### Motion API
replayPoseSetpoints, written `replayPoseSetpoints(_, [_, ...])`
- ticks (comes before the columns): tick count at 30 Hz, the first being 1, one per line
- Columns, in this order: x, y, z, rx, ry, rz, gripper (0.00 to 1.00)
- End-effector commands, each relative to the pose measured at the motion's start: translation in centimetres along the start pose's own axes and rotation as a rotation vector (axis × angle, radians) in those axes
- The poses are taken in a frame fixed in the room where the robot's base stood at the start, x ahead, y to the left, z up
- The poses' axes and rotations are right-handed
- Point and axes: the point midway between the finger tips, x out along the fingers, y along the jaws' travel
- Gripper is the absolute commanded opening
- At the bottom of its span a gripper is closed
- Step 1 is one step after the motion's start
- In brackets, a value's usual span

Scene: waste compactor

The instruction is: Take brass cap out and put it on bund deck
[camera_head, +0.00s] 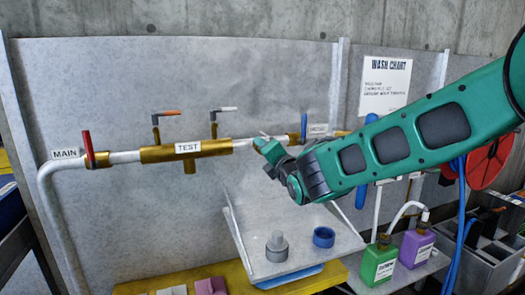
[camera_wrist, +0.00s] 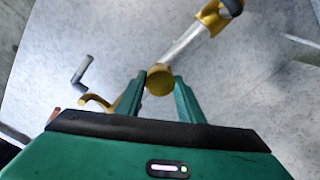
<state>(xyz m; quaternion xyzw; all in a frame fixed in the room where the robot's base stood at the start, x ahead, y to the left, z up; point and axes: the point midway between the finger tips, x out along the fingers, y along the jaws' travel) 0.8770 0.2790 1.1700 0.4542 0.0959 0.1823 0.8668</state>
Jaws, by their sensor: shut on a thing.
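My gripper (camera_head: 263,146) is at the wash pipe, just right of the TEST section; its fingers (camera_wrist: 158,92) show in the wrist view. They are shut on a round brass cap (camera_wrist: 159,79), which sits between the tips. A silver pipe (camera_wrist: 184,46) runs up and right behind the cap; I cannot tell whether the cap touches it. In the head view the cap is not clearly visible. The grey sloped tray (camera_head: 245,222), which looks like the bund deck, lies below my gripper. A grey stepped fitting (camera_head: 277,246) and a blue ring (camera_head: 324,237) stand on it.
A red MAIN lever (camera_head: 89,149) is at left. Green (camera_head: 378,263) and purple (camera_head: 416,248) bottles stand at right. The tray's upper part is clear.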

Motion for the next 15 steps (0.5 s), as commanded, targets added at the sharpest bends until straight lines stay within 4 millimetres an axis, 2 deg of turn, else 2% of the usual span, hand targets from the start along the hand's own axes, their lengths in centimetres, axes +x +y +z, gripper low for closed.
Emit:
replayPoseSetpoints(6, [-0.01, 0.03, 0.0, -0.143, 0.0, 0.001, 0.07])
replayPoseSetpoints(13, [-0.01, 0.02, 0.01, -0.149, 0.0, 0.0, 0.07])
replayPoseSetpoints(14, [-0.01, 0.02, 0.01, -0.149, 0.0, 0.0, 0.39])
replayPoseSetpoints(15, [-0.01, 0.02, 0.01, -0.149, 0.0, 0.0, 0.49])
